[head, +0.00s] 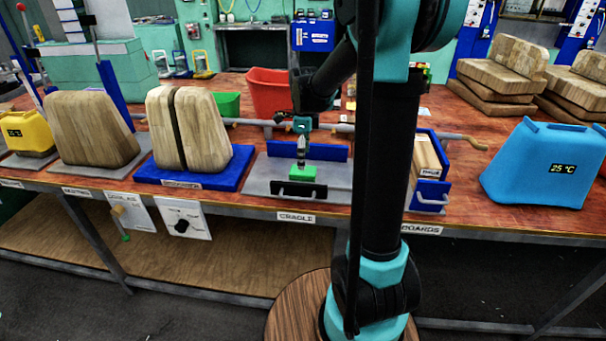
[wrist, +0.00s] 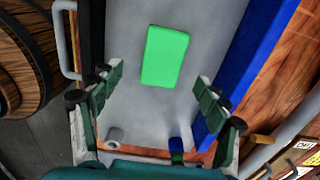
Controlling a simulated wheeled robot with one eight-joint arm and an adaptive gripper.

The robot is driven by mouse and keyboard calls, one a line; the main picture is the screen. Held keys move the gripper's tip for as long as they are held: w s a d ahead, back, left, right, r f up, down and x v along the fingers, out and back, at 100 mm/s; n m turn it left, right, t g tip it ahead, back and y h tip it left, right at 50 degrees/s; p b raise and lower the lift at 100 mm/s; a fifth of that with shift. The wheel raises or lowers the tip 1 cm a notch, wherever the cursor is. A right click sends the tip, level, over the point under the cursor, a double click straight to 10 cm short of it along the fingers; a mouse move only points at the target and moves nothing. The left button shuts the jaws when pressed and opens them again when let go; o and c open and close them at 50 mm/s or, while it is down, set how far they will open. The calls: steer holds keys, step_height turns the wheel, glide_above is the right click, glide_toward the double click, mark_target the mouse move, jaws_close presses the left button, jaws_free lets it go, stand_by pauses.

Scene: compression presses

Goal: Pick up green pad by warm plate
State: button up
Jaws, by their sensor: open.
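The green pad (head: 303,174) lies on the grey plate of the station labelled CRADLE, in front of a blue upright strip. My gripper (head: 302,148) hangs over it, pointing down. In the wrist view the pad (wrist: 165,56) is a plain bright green rectangle, flat on the grey surface and slightly tilted in the picture. My open gripper (wrist: 158,88) has one finger on each side of the picture, with the pad beyond the fingertips and nothing between them. I cannot tell which thing is the warm plate.
A blue case reading 25 °C (head: 541,165) stands at the right, a yellow one (head: 27,133) at the far left. A split wooden block on a blue base (head: 190,130) is left of the cradle; a blue BOARDS holder (head: 432,190) is right. A blue wall (wrist: 250,70) borders the plate.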

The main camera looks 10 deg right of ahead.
steer(key=shift+w+f, duration=0.15)
steer(key=shift+f, duration=1.25)
steer(key=shift+w+f, duration=0.1)
steer(key=shift+f, duration=1.3)
steer(key=c, duration=0.9)
steer(key=shift+r, duration=0.1)
step_height(320, 180, up, 20)
steer(key=shift+f, duration=0.1)
